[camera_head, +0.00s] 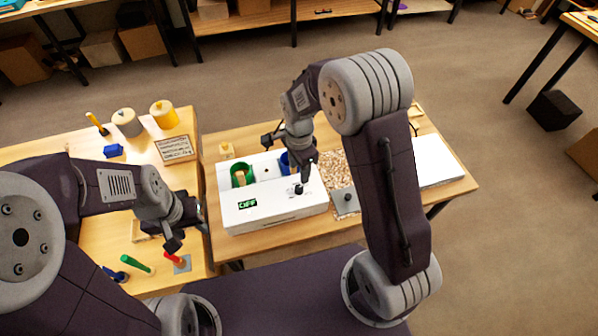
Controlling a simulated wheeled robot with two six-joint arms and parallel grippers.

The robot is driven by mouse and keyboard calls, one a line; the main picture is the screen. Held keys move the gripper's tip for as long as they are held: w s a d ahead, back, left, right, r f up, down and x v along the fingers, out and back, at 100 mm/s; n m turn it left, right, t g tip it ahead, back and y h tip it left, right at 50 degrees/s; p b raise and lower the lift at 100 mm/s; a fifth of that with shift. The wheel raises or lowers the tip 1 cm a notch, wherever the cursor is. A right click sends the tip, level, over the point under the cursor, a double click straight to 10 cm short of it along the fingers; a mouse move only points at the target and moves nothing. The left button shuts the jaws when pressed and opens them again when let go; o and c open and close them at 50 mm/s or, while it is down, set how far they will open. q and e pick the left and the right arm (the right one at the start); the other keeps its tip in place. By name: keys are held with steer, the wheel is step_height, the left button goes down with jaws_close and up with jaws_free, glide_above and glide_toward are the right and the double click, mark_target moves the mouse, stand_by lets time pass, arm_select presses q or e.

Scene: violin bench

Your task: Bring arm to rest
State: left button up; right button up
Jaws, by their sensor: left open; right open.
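My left gripper (188,234) hangs over the right side of the left wooden bench, open, with nothing seen between its fingers. It is near a red-handled tool (174,258) on a grey plate. My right gripper (284,164) is open above the white box (275,212) on the middle bench. One of its fingers is in front of the box's top, near a small black knob (292,190); I cannot tell whether they touch. A green cup (239,180) and a partly hidden blue cup (284,160) are set in the box.
A speckled tray (334,175) and a white panel (437,160) lie right of the box.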

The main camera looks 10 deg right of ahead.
stand_by(0.3)
steer(key=s+d+r+t, duration=0.1)
steer(key=s+d+r, duration=0.1)
steer(key=d+r, duration=0.3)
steer(key=s+d+f+n, duration=0.1)
steer(key=s+n, duration=1)
steer(key=n, duration=0.3)
steer(key=shift+s, duration=0.2)
